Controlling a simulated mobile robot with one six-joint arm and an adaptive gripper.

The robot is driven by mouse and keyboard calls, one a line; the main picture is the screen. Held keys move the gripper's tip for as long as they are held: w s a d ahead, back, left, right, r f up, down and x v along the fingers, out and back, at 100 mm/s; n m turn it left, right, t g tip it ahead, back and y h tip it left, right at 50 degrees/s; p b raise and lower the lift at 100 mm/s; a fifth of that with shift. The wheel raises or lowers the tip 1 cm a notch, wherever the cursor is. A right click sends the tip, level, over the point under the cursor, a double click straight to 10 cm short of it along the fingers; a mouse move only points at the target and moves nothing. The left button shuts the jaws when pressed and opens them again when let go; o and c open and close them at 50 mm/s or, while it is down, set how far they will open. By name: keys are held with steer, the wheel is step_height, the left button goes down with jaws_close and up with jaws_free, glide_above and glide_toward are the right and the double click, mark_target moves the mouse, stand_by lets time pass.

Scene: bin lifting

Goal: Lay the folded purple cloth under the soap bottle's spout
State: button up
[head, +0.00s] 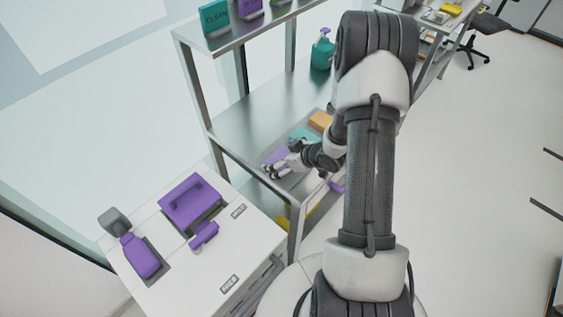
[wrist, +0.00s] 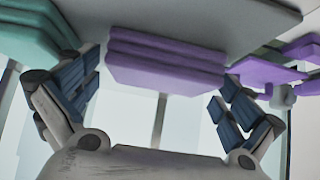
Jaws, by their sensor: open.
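The folded purple cloth (head: 274,156) lies on the shelf at its near edge in the head view, partly hidden by my gripper (head: 277,168). In the wrist view the purple cloth (wrist: 165,62) shows its stacked folds between the spread fingers of my gripper (wrist: 160,82). The fingers are open, one to each side of the cloth, with gaps visible; I cannot tell how far ahead of them it is. The teal soap bottle (head: 322,54) stands farther back on the same shelf, upright, its purple spout at the top.
A teal cloth (head: 301,137) and an orange cloth (head: 320,120) lie beside the purple one on a grey tray. The teal cloth (wrist: 38,38) is close to the left finger. Shelf posts and an upper shelf (head: 250,27) with boxes stand nearby. The shelf middle (head: 250,120) is clear.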

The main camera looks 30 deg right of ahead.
steer(key=shift+c, duration=0.2)
steer(key=c, duration=1)
steer(key=shift+r, duration=0.15)
